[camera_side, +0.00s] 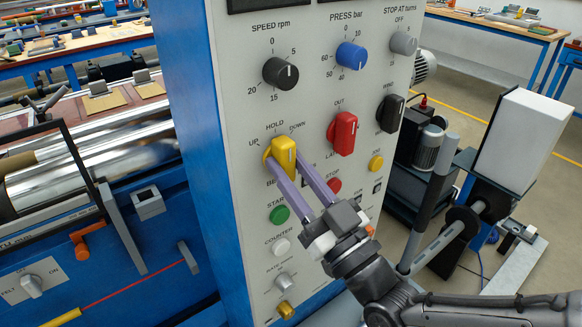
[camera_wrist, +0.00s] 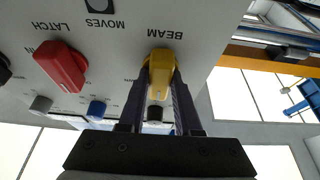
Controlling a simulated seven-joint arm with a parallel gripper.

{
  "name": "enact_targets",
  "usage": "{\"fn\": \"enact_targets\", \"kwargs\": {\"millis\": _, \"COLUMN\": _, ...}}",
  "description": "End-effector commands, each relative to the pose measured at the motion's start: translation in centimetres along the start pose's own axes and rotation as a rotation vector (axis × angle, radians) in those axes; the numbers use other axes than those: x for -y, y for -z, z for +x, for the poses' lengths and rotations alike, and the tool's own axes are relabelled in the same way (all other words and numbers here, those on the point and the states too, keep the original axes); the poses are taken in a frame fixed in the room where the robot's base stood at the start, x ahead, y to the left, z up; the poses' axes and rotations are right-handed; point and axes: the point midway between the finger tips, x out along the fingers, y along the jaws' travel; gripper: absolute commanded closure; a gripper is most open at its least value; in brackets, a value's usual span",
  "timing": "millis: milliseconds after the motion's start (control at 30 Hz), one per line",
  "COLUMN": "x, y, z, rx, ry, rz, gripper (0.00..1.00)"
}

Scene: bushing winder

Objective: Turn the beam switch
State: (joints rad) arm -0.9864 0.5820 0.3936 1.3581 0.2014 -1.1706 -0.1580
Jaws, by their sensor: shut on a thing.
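The beam switch is a yellow bar knob (camera_side: 282,150) on the grey control panel (camera_side: 233,100), with UP, HOLD and DOWN marked around its top. A light mark shows on the knob's right-hand part in the side view; I cannot tell exactly which label it points at. My gripper (camera_side: 288,167) reaches in from the lower right, its purple fingers on either side of the knob and shut on it. In the wrist view the yellow knob (camera_wrist: 161,72) sits between the fingers beside the upside-down word BEAM. The fingers and gripper body hide part of the panel below it.
A red knob (camera_side: 342,132) stands close to the right of the yellow one, with a black knob (camera_side: 390,113) beyond it. A green button (camera_side: 279,214), a white button (camera_side: 281,245) and a red button (camera_side: 333,185) lie below. Black, blue and grey dials are above.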

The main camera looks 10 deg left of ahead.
Motion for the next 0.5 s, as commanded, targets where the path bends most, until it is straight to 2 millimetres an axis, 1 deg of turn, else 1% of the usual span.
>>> {"fn": "enact_targets", "kwargs": {"millis": 333, "x": -0.01, "y": 0.01, "z": 0.01, "rx": 0.001, "ry": -0.001, "rz": 0.002, "gripper": 1.00}}
{"fn": "enact_targets", "kwargs": {"millis": 367, "x": -0.01, "y": 0.01, "z": 0.01, "rx": 0.001, "ry": -0.001, "rz": 0.002, "gripper": 0.64}}
{"fn": "enact_targets", "kwargs": {"millis": 500, "x": 0.00, "y": 0.02, "z": 0.01, "rx": 0.001, "ry": -0.001, "rz": 0.001, "gripper": 0.39}}
